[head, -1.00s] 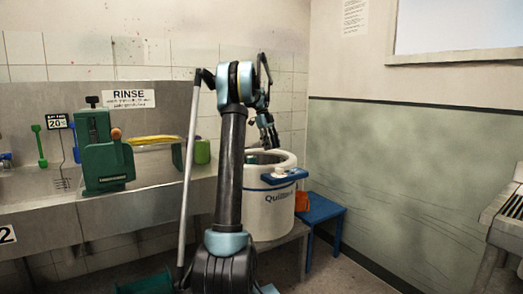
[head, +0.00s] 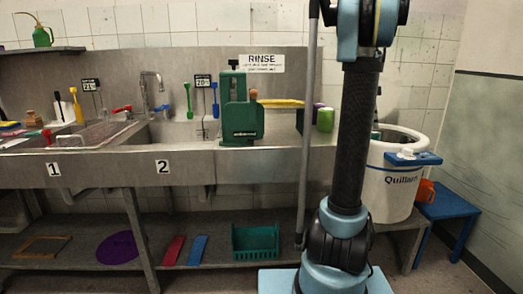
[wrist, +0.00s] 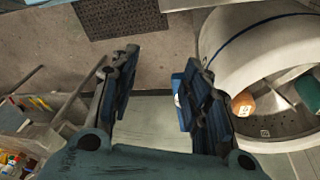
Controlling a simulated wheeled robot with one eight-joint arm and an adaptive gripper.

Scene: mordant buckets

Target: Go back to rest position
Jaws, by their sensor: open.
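My gripper (wrist: 157,75) shows in the wrist view with its two dark fingers spread wide apart. No object is between the fingertips. In the head view my arm rises past the top edge, so the gripper is out of that picture. The white "Quillan" tub (head: 390,190) stands right of my arm, partly hidden by it. In the wrist view the tub (wrist: 225,30) lies right of the gripper, with a brown-orange item (wrist: 243,103) and a green item (wrist: 309,88) inside.
The steel sink counter (head: 110,165) runs along the wall, holding a green device (head: 240,118). A green crate (head: 255,243) sits on the low shelf. A blue ledge (head: 425,159) juts from the tub. A blue stool (head: 445,205) stands at right.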

